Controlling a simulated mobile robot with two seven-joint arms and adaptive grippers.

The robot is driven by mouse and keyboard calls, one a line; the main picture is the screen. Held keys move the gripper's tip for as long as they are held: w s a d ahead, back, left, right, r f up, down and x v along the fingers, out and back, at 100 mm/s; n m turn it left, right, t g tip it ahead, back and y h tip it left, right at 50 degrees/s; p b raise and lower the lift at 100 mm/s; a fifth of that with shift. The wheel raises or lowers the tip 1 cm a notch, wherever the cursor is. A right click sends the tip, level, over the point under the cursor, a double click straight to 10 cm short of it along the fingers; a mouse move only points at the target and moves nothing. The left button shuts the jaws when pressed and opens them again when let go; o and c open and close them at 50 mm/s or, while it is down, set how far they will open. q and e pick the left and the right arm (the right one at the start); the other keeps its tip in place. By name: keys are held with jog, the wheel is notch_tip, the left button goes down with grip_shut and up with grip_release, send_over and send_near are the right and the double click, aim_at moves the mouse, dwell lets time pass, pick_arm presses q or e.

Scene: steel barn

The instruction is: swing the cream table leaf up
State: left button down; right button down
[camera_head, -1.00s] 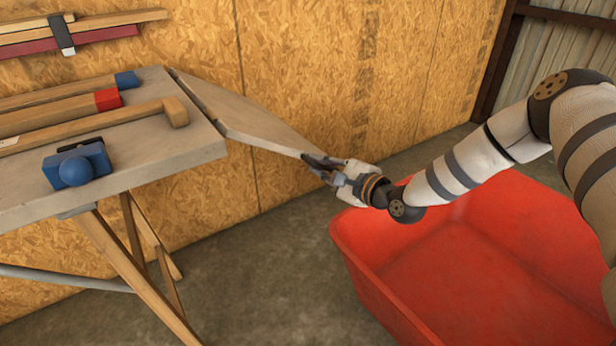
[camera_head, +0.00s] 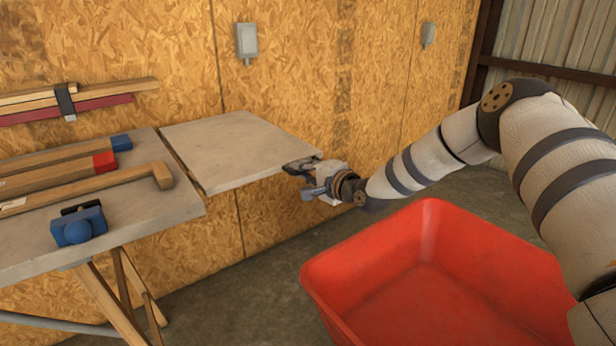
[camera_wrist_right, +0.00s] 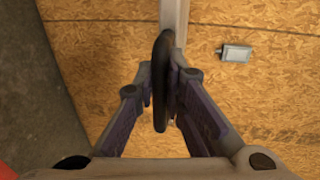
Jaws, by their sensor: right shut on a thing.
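The cream table leaf (camera_head: 240,150) extends from the right edge of the worktable (camera_head: 150,212) and looks about level with its top. A narrow dark gap runs between them. In the right wrist view the leaf (camera_wrist_right: 174,15) shows edge-on as a pale strip. A dark rounded piece lies between the fingers of the right gripper (camera_wrist_right: 162,85) there. The fingers hide the exact contact. My left gripper is not in view.
Wooden-handled tools (camera_head: 85,190) and a blue clamp-like tool (camera_head: 78,226) lie on the worktable. A large red bin (camera_head: 428,235) stands on the floor below my right arm. The board wall (camera_head: 290,60) is close behind the leaf, with a grey box (camera_head: 246,41) on it.

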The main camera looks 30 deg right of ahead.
jog(key=shift+w+a+r, duration=0.1)
jog(key=shift+a+r, duration=0.05)
jog(key=shift+a, duration=0.3)
jog(key=c, duration=1.7)
grip_release()
jog(key=shift+o, duration=0.2)
jog(key=shift+a+r, duration=0.1)
jog(key=shift+a, duration=0.05)
jog(key=shift+s+d, duration=0.2)
jog(key=shift+d, duration=0.05)
jog(key=s+r, duration=0.2)
jog(key=s, duration=0.9)
jog(key=shift+s+r, duration=0.2)
